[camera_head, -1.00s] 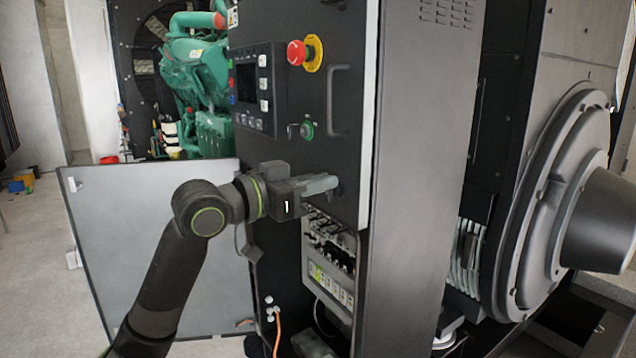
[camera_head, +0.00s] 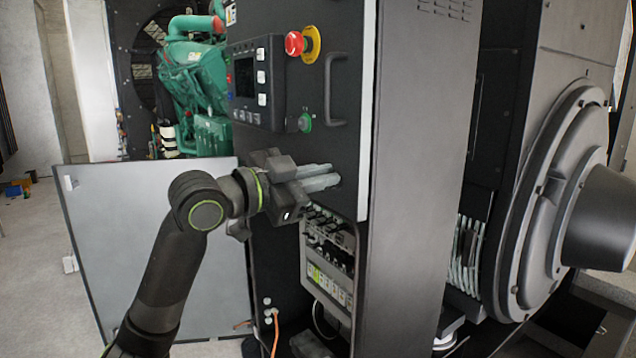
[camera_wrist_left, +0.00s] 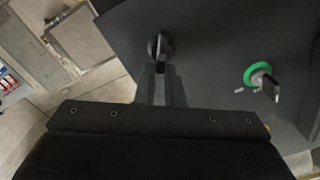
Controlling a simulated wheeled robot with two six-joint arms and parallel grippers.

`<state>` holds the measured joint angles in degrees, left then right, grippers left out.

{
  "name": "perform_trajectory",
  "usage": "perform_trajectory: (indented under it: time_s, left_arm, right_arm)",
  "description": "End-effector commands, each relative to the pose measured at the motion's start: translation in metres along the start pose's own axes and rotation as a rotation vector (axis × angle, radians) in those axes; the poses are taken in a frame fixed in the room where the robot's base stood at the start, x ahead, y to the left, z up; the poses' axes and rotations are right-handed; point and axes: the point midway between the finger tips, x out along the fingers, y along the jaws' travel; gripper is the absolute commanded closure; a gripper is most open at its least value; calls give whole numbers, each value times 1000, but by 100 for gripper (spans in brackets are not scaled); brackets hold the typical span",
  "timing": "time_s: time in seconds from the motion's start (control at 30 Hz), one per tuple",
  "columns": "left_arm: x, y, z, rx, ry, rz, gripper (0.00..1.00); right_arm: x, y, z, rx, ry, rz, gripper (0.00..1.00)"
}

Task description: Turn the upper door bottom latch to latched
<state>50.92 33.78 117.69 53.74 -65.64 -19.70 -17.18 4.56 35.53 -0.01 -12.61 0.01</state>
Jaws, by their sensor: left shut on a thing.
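The upper door (camera_head: 345,135) is a dark panel on the cabinet front, standing shut over the open lower bay. My left gripper (camera_head: 337,176) reaches from the left to the door's lower part, its fingers pointing at the panel. In the left wrist view the bottom latch (camera_wrist_left: 160,46) is a small dark round knob, and the gripper's fingers (camera_wrist_left: 160,68) are shut on it. In the head view the fingers hide the latch. Its exact angle is hard to tell. My right gripper is not in view.
A green-ringed key switch (camera_head: 305,122), a red emergency stop (camera_head: 295,43) and a dark handle (camera_head: 336,90) are on the door above the gripper. The lower door (camera_head: 150,250) hangs open at left. Breakers (camera_head: 328,262) show in the open bay below.

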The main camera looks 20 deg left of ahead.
Motion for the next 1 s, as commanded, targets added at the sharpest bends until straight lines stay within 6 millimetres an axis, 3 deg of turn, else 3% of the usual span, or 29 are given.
perform_trajectory:
  time_s: [1.0]
  left_arm:
    - [0,17,12,897,-6,6,100]
  right_arm:
    - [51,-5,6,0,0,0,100]
